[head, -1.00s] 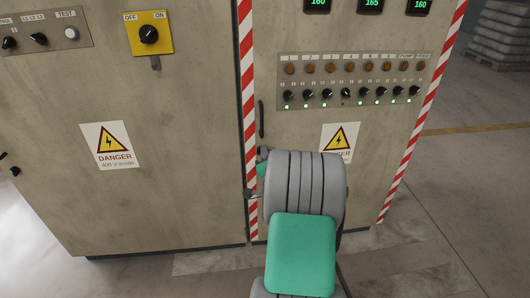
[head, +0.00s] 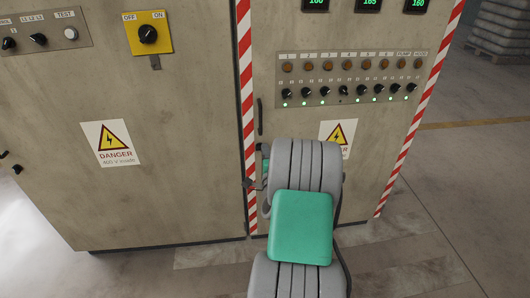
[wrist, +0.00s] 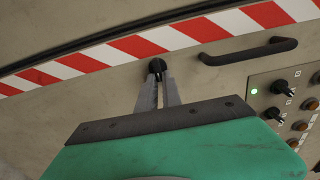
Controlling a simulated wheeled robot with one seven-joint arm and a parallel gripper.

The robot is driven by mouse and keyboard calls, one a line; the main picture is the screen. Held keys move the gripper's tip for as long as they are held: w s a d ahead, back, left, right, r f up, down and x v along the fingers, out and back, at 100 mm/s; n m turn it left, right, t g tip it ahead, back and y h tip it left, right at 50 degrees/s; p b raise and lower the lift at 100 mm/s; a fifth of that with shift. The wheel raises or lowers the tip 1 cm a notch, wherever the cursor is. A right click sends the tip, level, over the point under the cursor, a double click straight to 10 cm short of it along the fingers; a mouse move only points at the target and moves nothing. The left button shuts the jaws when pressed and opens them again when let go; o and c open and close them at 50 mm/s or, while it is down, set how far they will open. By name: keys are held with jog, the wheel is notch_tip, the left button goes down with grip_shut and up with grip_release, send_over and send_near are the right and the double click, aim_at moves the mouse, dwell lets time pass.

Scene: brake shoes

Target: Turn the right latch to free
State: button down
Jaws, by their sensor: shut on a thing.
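The right latch (wrist: 157,65) is a small black knob on the beige cabinet door, beside the red-and-white striped edge, in the wrist view. My gripper (wrist: 158,77) has its two grey fingers closed around the latch, and they hide part of it. In the head view my gripper (head: 253,185) reaches the door edge left of my arm, at the latch's height. The latch is tiny and dark there, and its turn angle cannot be told.
A black door handle (wrist: 248,50) is close beside the latch; it also shows in the head view (head: 260,117). A switch panel (head: 350,80) with knobs and lamps is above. A danger sign (head: 325,130) is partly behind my arm. Open floor lies right.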

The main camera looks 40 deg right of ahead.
jog(key=shift+w+r, duration=0.1)
jog(key=shift+r, duration=0.05)
jog(key=c, duration=1.7)
grip_release()
jog(key=shift+o, duration=0.9)
jog(key=b+v, duration=0.1)
jog(key=v, duration=0.6)
jog(key=shift+s+a, duration=0.25)
jog(key=shift+s, duration=0.1)
